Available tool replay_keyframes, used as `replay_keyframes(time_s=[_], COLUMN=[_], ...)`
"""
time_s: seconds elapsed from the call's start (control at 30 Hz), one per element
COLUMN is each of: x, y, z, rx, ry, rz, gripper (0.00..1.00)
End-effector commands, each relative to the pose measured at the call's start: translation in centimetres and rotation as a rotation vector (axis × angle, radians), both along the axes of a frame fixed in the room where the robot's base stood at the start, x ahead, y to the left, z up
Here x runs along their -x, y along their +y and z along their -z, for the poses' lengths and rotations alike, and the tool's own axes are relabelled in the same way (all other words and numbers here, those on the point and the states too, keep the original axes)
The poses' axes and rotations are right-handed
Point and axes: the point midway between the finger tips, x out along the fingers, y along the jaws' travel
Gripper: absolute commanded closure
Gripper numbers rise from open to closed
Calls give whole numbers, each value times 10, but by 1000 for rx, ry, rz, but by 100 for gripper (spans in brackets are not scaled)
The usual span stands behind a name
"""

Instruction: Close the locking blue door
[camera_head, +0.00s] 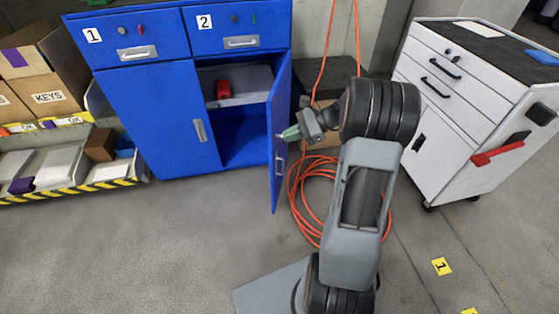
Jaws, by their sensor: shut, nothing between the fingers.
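The blue cabinet (158,110) stands at the back left. Its right blue door (278,142) is swung open toward me and is seen nearly edge-on. A grey handle (281,165) shows on the door's outer face. The left door of the cabinet is shut. My gripper (290,134) has green fingertips and is at the outer side of the open door, close to its face above the handle. It is shut and empty. I cannot tell whether the fingertips touch the door.
Inside the open compartment a red object (223,89) sits on a grey shelf (248,83). Orange cable (300,190) lies coiled on the floor right of the door. A white tool cart (450,120) stands at right, and a shelf with boxes (50,85) at left.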

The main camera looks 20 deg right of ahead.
Motion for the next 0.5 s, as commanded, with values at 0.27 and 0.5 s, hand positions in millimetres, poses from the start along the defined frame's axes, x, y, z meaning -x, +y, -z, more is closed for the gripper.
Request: replay_keyframes(time_s=[0.27,0.5], x=[-29,-35], y=[-95,-117], z=[105,126], rx=[-406,-522], ry=[60,58], rz=[302,373], gripper=[100,100])
